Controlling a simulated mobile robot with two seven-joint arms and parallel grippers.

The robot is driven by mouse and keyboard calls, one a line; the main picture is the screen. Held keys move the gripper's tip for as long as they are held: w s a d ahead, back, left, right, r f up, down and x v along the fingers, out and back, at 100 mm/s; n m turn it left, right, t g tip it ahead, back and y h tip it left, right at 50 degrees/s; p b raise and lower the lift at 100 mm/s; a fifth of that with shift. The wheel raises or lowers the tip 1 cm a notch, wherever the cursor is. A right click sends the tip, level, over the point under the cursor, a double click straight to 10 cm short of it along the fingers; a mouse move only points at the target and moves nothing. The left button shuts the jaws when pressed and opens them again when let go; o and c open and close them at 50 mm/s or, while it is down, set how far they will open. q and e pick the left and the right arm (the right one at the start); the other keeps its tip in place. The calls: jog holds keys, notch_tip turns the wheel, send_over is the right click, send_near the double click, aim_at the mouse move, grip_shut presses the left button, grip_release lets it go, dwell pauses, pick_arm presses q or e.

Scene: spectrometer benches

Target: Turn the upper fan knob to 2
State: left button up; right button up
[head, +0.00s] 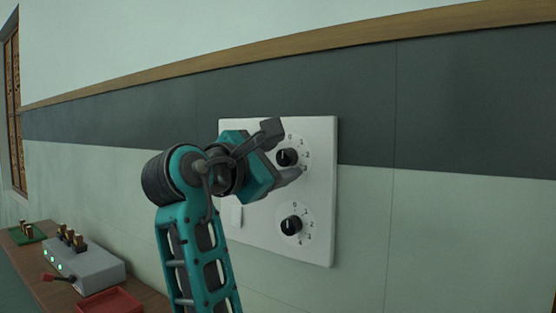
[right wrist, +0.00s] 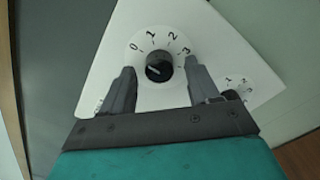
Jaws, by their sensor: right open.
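The upper fan knob (head: 287,157) is a round black knob on a white wall panel (head: 325,190), with a numbered dial around it. In the right wrist view the upper knob (right wrist: 159,67) has the numbers 0 to 3 above it. Its pale pointer mark seems to lie toward 0. My right gripper (head: 282,152) is open in front of the panel. In the right wrist view its fingers (right wrist: 161,84) stand on either side of the knob, with gaps visible. Whether they reach knob depth is unclear. My left gripper is not in view.
A similar lower knob (head: 291,225) sits below on the panel, beside a pale switch plate (head: 237,217). At the lower left, a wooden bench (head: 50,292) holds a grey box (head: 90,268) with green lights and a red tray (head: 112,301). The wall right of the panel is clear.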

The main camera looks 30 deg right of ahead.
jog(key=c, duration=1)
jog(key=shift+c, duration=0.2)
jog(key=shift+m, duration=0.3)
jog(key=m, duration=0.3)
jog(key=shift+m, duration=0.3)
jog(key=m, duration=0.4)
jog(key=shift+r+m, duration=0.1)
jog(key=shift+m, duration=0.2)
jog(key=m, duration=0.4)
jog(key=shift+b, duration=0.35)
jog(key=shift+m, duration=1.7)
